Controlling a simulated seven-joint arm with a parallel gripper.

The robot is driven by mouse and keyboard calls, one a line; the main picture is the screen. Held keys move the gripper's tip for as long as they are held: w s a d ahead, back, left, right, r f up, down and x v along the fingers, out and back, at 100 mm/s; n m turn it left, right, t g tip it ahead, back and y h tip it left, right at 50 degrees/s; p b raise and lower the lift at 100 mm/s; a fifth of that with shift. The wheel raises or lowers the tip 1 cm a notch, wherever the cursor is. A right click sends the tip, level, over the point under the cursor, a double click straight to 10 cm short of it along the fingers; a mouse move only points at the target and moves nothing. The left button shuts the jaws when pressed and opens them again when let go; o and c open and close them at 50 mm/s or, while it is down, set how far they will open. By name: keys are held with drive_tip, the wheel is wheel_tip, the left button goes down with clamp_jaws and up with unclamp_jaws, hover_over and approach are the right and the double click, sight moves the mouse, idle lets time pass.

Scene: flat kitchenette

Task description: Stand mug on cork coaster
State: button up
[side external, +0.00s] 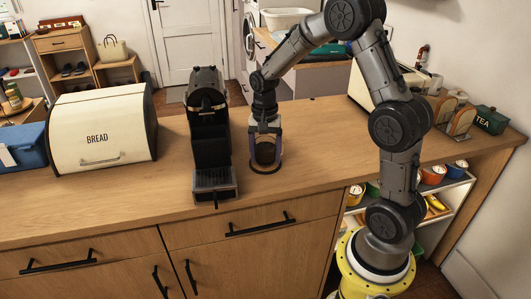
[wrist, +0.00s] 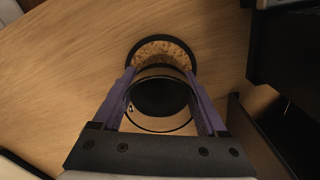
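The mug (wrist: 158,97) looks like clear glass with a thin dark rim and dark contents. My gripper (wrist: 160,74) has its two purple fingers along opposite sides of the mug, closed on it. In the side external view, the mug (side external: 265,153) is upright between the fingers of my gripper (side external: 265,156), which points down. The cork coaster (wrist: 163,46) is round with a black edge. It shows past the mug's far side in the wrist view, and the mug hides its near part. In the side external view, the coaster (side external: 265,171) lies directly below the mug. I cannot tell whether they touch.
A black coffee machine (side external: 208,130) stands just left of the mug. A cream bread bin (side external: 102,128) and a blue box (side external: 22,148) are further left. A tea tin (side external: 491,120) is at the right end. The counter (side external: 310,150) right of the mug is clear.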

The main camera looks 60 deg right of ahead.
drive_tip(key=o, duration=0.3)
drive_tip(key=shift+r, duration=0.15)
wheel_tip(320, 180, up, 12)
drive_tip(key=s+a+r+n+t, duration=0.2)
drive_tip(key=s+a+r+n, duration=0.2)
drive_tip(key=s+a, duration=0.1)
drive_tip(key=s+a+n+t, duration=0.1)
drive_tip(key=s+a+n, duration=0.2)
drive_tip(key=s, duration=0.2)
drive_tip(key=s+a+n+t, duration=0.1)
drive_tip(key=s+a+n, duration=0.2)
drive_tip(key=s, duration=0.2)
drive_tip(key=s+a+f+n+t, duration=0.1)
drive_tip(key=s+a+n, duration=0.1)
drive_tip(key=s+n, duration=0.1)
drive_tip(key=shift+s+a+n+t, duration=0.2)
drive_tip(key=shift+s, duration=0.25)
drive_tip(key=shift+s+a+n+t, duration=0.2)
drive_tip(key=shift+s, duration=0.25)
